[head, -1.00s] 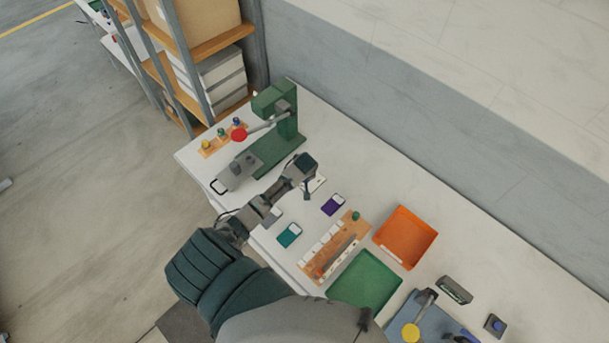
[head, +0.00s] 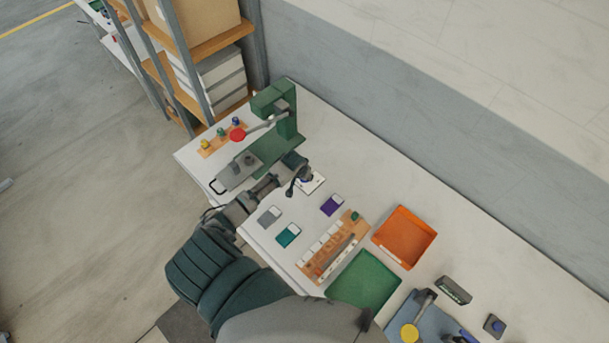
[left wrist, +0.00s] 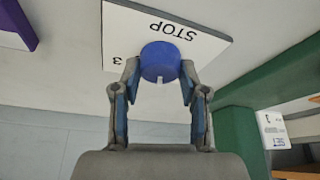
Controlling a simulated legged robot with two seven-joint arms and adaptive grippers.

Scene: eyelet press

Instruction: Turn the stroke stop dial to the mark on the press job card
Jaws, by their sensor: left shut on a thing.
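The blue stroke stop dial (left wrist: 160,62) stands on a white plate (left wrist: 200,32) printed STOP and, on one side, a 3. A pale pointer mark shows on the dial's near side, by the gripper. My left gripper (left wrist: 160,80) is shut on the dial, with one finger on each side. In the head view my left gripper (head: 299,184) is down at the plate (head: 314,183), beside the green press (head: 278,140), and hides most of the dial. A white card (left wrist: 272,130) on the press reads SET with a small 3, upside down. My right gripper is not in view.
The press lever ends in a red knob (head: 237,134). Phone-like teal (head: 288,235), grey (head: 269,216) and purple (head: 332,205) pieces lie nearby. An orange tray (head: 405,237), a green tray (head: 364,281) and a wooden rack (head: 325,255) stand to the right.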

